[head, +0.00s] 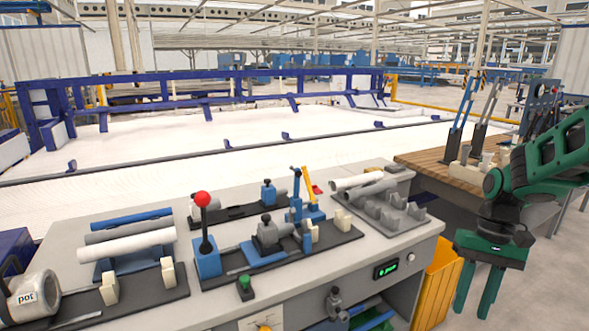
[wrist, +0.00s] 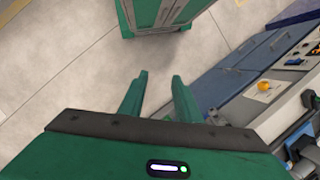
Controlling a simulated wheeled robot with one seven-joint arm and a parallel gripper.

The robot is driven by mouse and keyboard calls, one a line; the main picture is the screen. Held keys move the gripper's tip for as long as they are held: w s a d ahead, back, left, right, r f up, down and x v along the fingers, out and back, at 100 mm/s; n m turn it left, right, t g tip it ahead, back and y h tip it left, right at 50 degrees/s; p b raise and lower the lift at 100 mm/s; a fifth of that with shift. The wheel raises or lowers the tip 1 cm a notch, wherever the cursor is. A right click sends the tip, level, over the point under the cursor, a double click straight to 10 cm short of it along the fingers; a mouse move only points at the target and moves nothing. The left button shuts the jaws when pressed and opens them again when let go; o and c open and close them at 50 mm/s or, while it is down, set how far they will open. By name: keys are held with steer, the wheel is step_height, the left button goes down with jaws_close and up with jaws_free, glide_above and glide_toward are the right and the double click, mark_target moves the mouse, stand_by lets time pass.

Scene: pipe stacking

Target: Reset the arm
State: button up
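My green arm (head: 545,160) reaches in from the right edge of the head view, bent downward. My gripper (head: 477,290) hangs to the right of the workbench, fingers pointing down over the floor. In the wrist view my gripper (wrist: 160,95) shows two green fingers standing apart with bare floor between them. It is open and holds nothing.
The grey workbench (head: 375,258) carries pipes, a pipe rack (head: 385,212) and a red-knobbed lever (head: 203,200). A yellow bin (head: 437,285) stands between bench and gripper. A wooden table (head: 430,162) is behind. A green cabinet (wrist: 155,15) tops the wrist view.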

steer(key=s+d+r+m+t+h, duration=0.1)
steer(key=s+r, duration=0.1)
steer(key=s, duration=0.7)
steer(key=s+d+r+m+t, duration=0.1)
steer(key=s+d+r+m, duration=0.1)
steer(key=s, duration=0.6)
steer(key=shift+s+t+h, duration=0.4)
steer(key=shift+r, duration=0.1)
steer(key=shift+w+f, duration=0.25)
steer(key=shift+w, duration=0.35)
steer(key=shift+s, duration=0.1)
